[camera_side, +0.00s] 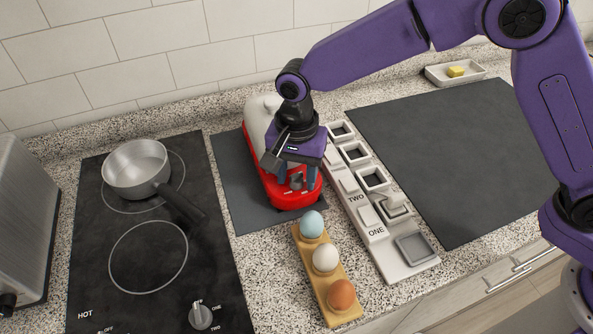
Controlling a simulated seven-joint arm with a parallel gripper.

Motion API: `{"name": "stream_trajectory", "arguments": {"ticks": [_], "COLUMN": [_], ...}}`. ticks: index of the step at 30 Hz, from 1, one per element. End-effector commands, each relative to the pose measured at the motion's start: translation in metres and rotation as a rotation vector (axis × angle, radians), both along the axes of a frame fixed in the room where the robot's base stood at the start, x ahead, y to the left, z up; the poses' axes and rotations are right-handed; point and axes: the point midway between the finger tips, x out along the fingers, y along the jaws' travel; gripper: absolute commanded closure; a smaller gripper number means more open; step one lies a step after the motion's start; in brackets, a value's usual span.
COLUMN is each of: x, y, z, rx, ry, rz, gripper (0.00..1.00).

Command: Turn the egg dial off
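The egg cooker (275,193) has a red base and a whitish upper part, and stands on a dark mat. A small grey dial (297,181) shows on its front face. My gripper (297,175) points down over the front of the cooker, with its two fingers apart on either side of the dial. I cannot tell whether the fingers touch the dial. My gripper and wrist hide much of the cooker's top, and the dial's setting is too small to read.
A wooden holder (318,275) with blue, white and brown eggs lies in front. A light panel (408,262) with square frames is to the right. A stove (100,265) with a pot (136,168) and knob (201,316) is left. The dark board (460,150) is clear.

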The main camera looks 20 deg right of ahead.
Motion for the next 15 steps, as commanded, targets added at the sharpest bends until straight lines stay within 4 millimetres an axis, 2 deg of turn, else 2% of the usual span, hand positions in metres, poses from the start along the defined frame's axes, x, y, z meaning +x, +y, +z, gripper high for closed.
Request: {"name": "stream_trajectory", "arguments": {"ticks": [1,3,4,15], "x": [0.0001,0.0001,0.0001,0.0002], "y": [-0.0001,-0.0001,-0.0001,-0.0002], "z": [0.0001,0.0002,0.0002,0.0005], "rx": [0.000,0.000,0.000,0.000], "ry": [0.000,0.000,0.000,0.000], "rz": [0.000,0.000,0.000,0.041], "gripper": [0.70,0.93,1.00,1.00]}}
